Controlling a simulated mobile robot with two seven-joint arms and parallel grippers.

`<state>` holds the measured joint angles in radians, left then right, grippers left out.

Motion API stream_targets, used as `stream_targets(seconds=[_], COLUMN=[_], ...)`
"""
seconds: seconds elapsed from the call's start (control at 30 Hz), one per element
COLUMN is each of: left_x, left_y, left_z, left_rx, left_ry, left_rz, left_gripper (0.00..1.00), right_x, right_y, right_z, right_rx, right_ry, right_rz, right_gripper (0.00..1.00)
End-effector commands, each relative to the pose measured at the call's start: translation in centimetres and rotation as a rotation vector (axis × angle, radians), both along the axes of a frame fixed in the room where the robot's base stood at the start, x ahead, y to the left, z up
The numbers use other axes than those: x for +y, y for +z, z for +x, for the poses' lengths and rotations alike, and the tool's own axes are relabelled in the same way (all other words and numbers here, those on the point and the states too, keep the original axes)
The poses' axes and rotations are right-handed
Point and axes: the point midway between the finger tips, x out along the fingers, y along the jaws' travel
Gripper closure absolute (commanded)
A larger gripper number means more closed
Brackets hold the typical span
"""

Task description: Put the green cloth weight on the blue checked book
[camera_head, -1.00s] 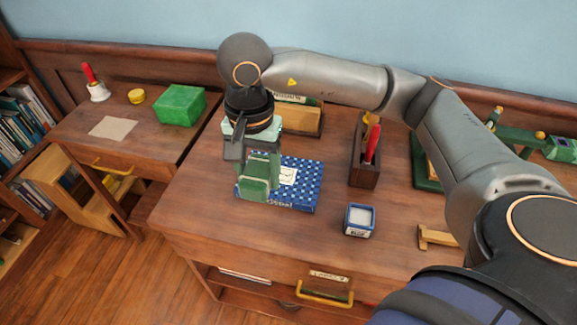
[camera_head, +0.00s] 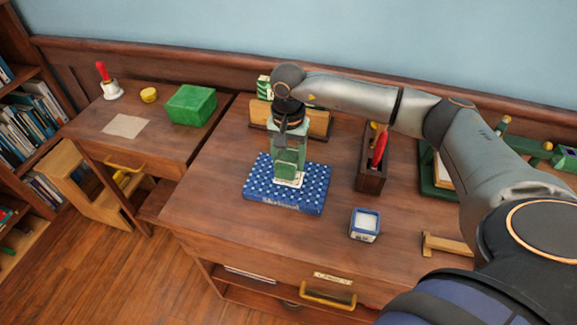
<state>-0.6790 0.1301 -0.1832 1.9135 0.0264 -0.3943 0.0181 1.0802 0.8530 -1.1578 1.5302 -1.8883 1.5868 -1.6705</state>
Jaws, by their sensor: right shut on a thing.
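The blue checked book (camera_head: 311,191) lies flat on the wooden desk, with a pale label partly showing near its middle. My right gripper (camera_head: 288,150) points down over the book's upper part. It is shut on the green cloth weight (camera_head: 288,162), which is upright over the label. The weight's lower end looks on or just above the book; I cannot tell which. My gripper hides part of the weight and the book's back part. My left gripper is not in view.
A wooden box with red and yellow-handled tools (camera_head: 370,180) stands right of the book. A small blue jar (camera_head: 365,225) is nearer the front edge. A wooden rack (camera_head: 318,124) stands behind. The desk's left front is clear.

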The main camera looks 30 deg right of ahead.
Motion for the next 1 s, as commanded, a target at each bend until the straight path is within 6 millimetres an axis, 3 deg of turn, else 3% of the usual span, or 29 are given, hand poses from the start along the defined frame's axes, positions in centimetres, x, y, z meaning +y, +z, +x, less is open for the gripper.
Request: stream_targets(seconds=[0.23, 0.6, 0.63, 0.87, 1.0], left_x=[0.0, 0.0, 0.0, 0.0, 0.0], left_y=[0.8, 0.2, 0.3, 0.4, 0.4], left_z=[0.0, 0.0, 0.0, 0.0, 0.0], left_rx=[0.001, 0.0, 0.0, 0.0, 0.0], left_ry=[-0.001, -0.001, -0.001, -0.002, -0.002], left_rz=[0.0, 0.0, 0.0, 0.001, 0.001], left_gripper=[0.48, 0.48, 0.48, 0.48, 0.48], right_x=[-0.1, -0.1, -0.1, -0.1, -0.1], right_y=[-2.9, -3.6, -3.6, -3.5, -3.5], right_z=[0.1, 0.1, 0.1, 0.1, 0.1], right_rx=[0.001, -0.002, 0.001, 0.001, 0.001], right_ry=[-0.001, -0.001, -0.001, -0.001, -0.001], right_rz=[0.002, 0.001, 0.001, 0.0, 0.0], right_gripper=[1.0, 1.0, 0.35, 0.1, 0.08])
